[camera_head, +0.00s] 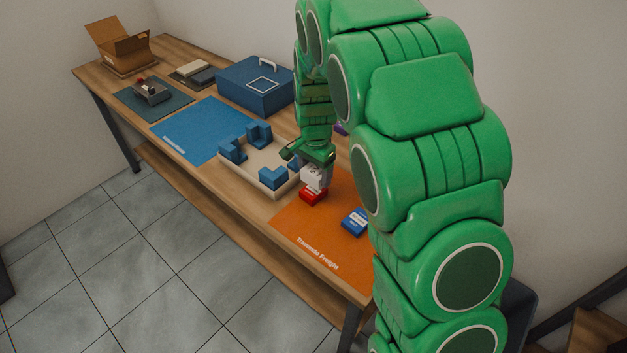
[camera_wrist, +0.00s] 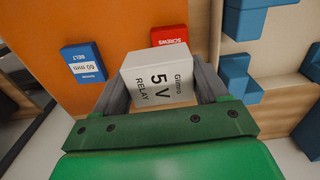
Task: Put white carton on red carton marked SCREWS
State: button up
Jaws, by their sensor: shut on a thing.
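The white carton (camera_wrist: 158,76), marked 5 V RELAY, is between the fingers of my gripper (camera_wrist: 158,84) in the wrist view. My gripper is shut on it. In the head view the white carton (camera_head: 315,177) shows below my gripper (camera_head: 312,163), directly above or on the red carton (camera_head: 312,196). The red carton marked SCREWS (camera_wrist: 169,36) shows partly past the white carton in the wrist view, its rest hidden. I cannot tell whether the two cartons touch. The red carton is at the left edge of the orange mat (camera_head: 290,226).
A blue carton (camera_head: 355,222) marked BELT lies on the orange mat to the right. A pale tray (camera_head: 265,187) with several blue blocks stands close on the left. Farther left are a blue mat (camera_head: 188,131), a blue box (camera_head: 255,88) and an open cardboard box (camera_head: 120,46).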

aim_at(313, 189)
jog(key=shift+w+a+f, duration=0.1)
jog(key=shift+w+f, duration=0.4)
jog(key=shift+f, duration=0.15)
jog(key=shift+w+a+f, duration=0.1)
jog(key=shift+w+f, duration=0.35)
jog(key=shift+f, duration=1.7)
jog(key=o, duration=1.1)
jog(key=shift+f, duration=0.1)
jog(key=shift+o, duration=0.2)
